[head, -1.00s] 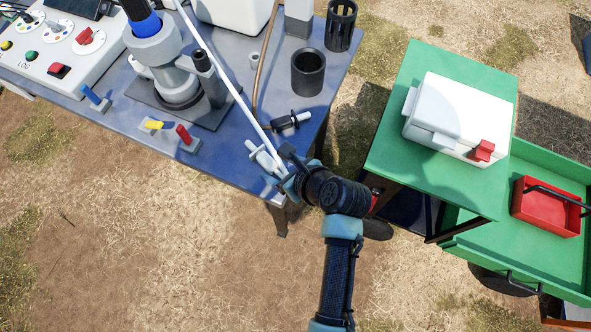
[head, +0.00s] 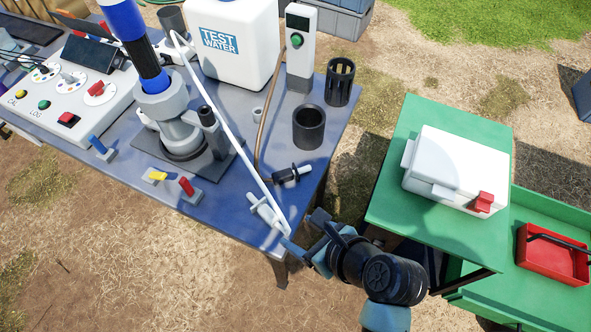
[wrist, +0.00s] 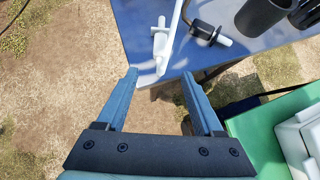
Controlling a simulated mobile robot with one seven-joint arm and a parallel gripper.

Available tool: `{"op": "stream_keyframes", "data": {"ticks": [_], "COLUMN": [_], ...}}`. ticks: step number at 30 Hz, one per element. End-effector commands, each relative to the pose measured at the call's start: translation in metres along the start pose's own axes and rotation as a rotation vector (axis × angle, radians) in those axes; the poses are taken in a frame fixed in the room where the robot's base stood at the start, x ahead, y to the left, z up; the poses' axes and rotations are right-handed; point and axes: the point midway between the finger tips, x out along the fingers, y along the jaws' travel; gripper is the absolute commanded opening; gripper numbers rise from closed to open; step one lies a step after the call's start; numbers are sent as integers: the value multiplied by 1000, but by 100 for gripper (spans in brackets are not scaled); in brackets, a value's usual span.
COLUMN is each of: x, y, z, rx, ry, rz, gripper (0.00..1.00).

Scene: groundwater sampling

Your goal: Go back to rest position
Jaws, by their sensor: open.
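My gripper (head: 300,245) is just off the front right corner of the blue-grey table (head: 225,217). In the wrist view its two blue fingers (wrist: 160,90) are spread apart with nothing between them. A white tube fitting (head: 263,208) lies on the table near that corner, joined to a white tube; it also shows beyond the fingertips in the wrist view (wrist: 160,42). A black fitting with a white end (head: 292,174) lies beside it, linked to a brown tube.
A green stand (head: 400,150) with a white cooler box (head: 455,168) is to the right, beside a green tray holding a red bin (head: 550,258). Black cups (head: 308,127), a pump (head: 175,130) and a white TEST WATER container (head: 235,45) occupy the table. Bare ground lies in front.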

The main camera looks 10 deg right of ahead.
Motion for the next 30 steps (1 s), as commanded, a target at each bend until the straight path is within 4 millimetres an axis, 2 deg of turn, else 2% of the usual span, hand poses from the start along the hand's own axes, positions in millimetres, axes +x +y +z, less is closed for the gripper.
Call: {"op": "stream_keyframes", "data": {"ticks": [7,8,11,14,16,18,20,21,23,24,26,27,29,30], "x": [0,0,-4,-16,-31,-52,-74,-91,-118,-137,-169,-191,-226,-249], "y": [-2,-4,-18,-41,-56,-67,-73,-74,-73,-70,-63,-57,-45,-35], "z": [4,7,35,87,135,183,224,251,288,312,346,366,394,410], "rx": [-16,-36,-189,-469,-712,-954,-1151,-1276,-1451,-1560,-1709,-1799,-1916,-1979], "ry": [-4,-9,-38,-81,-106,-116,-111,-101,-74,-48,6,52,138,206], "rz": [-7,-15,-79,-210,-337,-481,-615,-708,-853,-955,-1115,-1226,-1397,-1512], "gripper": [69,69,69,69,69,69,69,69,69,69,69,69,69,69]}}
